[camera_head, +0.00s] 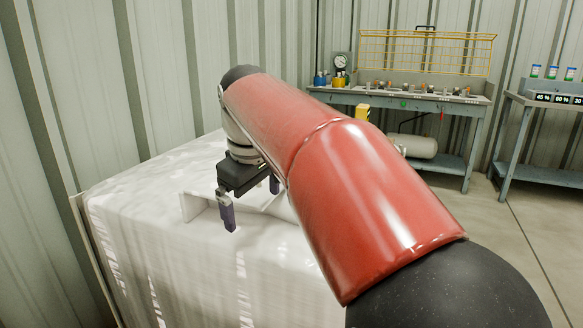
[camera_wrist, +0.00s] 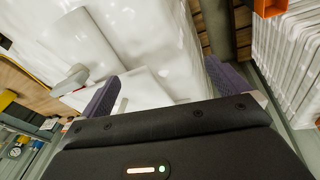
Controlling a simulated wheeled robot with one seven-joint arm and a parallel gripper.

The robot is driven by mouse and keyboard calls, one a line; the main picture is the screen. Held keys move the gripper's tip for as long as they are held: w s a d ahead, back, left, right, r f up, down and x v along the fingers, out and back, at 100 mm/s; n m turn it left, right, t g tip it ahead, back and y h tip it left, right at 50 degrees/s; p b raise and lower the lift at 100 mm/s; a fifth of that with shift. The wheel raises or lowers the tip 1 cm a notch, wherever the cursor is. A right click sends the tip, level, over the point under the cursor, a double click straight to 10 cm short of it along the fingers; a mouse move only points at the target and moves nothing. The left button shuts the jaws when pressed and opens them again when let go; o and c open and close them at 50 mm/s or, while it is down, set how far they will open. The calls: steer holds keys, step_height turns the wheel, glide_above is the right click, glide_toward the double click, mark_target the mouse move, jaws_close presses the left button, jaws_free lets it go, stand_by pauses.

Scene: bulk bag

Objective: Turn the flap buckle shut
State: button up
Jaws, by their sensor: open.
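A large white bulk bag (camera_head: 150,225) fills the lower left of the head view; its glossy white top (camera_wrist: 120,35) also fills the upper middle of the wrist view. White flap panels (camera_head: 192,206) stand up from the bag's top beside my gripper. A pale grey lever-like piece, perhaps the buckle (camera_wrist: 72,78), lies on the white top, left of my left finger in the wrist view. I cannot make it out in the head view. My gripper (camera_head: 250,200) is open and empty, with its purple fingers apart, close above the flap panels.
A workbench (camera_head: 400,97) with a gauge and small items stands at the back, with a grey cylinder (camera_head: 412,146) beneath it. Another bench (camera_head: 545,100) is at right. A corrugated wall (camera_head: 90,90) borders the bag's left side. An orange object (camera_wrist: 268,7) shows in the wrist view.

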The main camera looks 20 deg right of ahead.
steer(key=w+d+r+n+y, duration=0.1)
steer(key=w+d+r+y, duration=0.2)
steer(key=d, duration=0.5)
steer(key=w+d+r+n+y, duration=0.1)
steer(key=w+d+r+n, duration=0.15)
steer(key=d+r, duration=0.4)
steer(key=shift+m, duration=0.35)
steer(key=x, duration=0.3)
steer(key=d+x, duration=0.1)
steer(key=x, duration=0.2)
steer(key=b+x, duration=0.1)
steer(key=x, duration=0.2)
steer(key=shift+w+d+f, duration=0.2)
steer(key=shift+d+f, duration=0.1)
steer(key=shift+d, duration=0.1)
steer(key=c, duration=0.9)
